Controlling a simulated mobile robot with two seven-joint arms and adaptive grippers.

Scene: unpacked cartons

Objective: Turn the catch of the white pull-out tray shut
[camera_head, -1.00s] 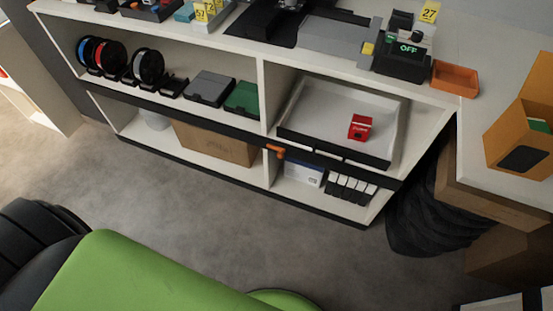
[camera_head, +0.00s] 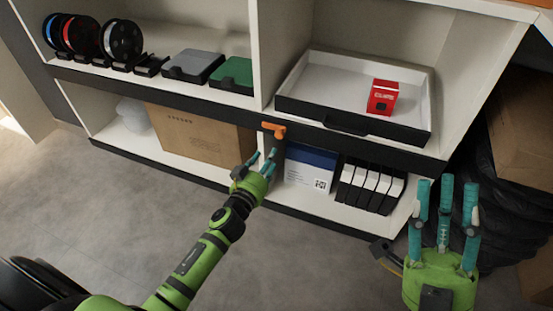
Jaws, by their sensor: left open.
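The white pull-out tray (camera_head: 305,75) with a black front sits in the right bay of the shelf unit, a red box (camera_head: 382,97) inside it. The orange catch (camera_head: 274,129) is on the dark rail just below the tray's front left corner, its handle lying roughly sideways. My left gripper (camera_head: 264,157) is open, its fingers pointing up just below the catch, apart from it in the picture. My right gripper (camera_head: 446,195) is open and empty at the lower right, fingers pointing up, well away from the catch.
Below the tray stand a blue and white box (camera_head: 308,168) and several black and white cases (camera_head: 365,185). A cardboard box (camera_head: 200,130) stands in the lower left bay. Spools (camera_head: 122,40) and flat grey and green cases are above it. The floor in front is clear.

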